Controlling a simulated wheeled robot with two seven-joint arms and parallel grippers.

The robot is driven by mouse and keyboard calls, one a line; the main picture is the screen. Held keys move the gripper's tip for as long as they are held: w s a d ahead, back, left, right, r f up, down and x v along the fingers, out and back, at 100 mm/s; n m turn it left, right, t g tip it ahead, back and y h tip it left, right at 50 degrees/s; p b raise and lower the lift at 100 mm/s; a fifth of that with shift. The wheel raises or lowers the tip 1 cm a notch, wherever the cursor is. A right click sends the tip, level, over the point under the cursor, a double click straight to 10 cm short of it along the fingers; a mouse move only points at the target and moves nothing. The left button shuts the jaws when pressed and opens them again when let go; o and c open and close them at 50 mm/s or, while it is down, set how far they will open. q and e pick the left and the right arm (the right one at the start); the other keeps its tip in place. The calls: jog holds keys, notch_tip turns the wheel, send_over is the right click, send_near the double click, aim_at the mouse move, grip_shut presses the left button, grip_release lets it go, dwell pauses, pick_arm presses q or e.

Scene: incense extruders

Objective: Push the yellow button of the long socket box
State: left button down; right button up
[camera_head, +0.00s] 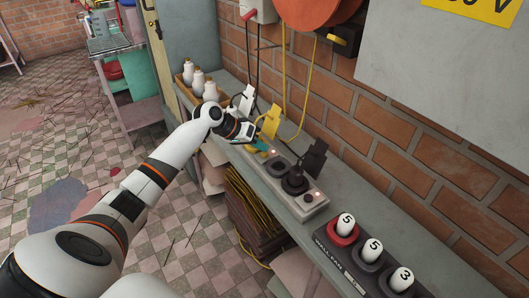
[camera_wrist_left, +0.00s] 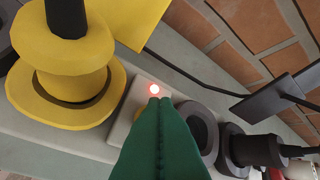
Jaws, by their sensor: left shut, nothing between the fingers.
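The long grey socket box (camera_head: 308,211) lies along the bench in the head view, with round sockets and black plugs. My left gripper (camera_head: 265,149) is over its far part, beside a yellow plug (camera_head: 269,124). In the left wrist view my left gripper (camera_wrist_left: 160,101) shows as shut green fingers with nothing held. Their tips are by a small lit red lamp (camera_wrist_left: 154,89) on a pale plate. A sliver of the yellow button (camera_wrist_left: 128,106) shows left of the fingers; the rest is hidden. I cannot tell whether they touch it. My right gripper is out of view.
The large yellow plug (camera_wrist_left: 62,55) stands close left of the fingers in the wrist view. A dark box with numbered plugs (camera_head: 345,230) is at the near right. White bottles (camera_head: 198,82) stand at the far bench end. A brick wall runs behind the bench.

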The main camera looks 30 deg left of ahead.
pick_arm(q)
jog(key=shift+f, duration=0.1)
dwell(0.6)
jog(key=shift+f, duration=0.35)
jog(key=shift+r+p, duration=0.4)
jog(key=shift+p, duration=0.25)
jog(key=shift+r, duration=0.1)
notch_tip(320, 180, up, 6)
jog(key=p, duration=0.6)
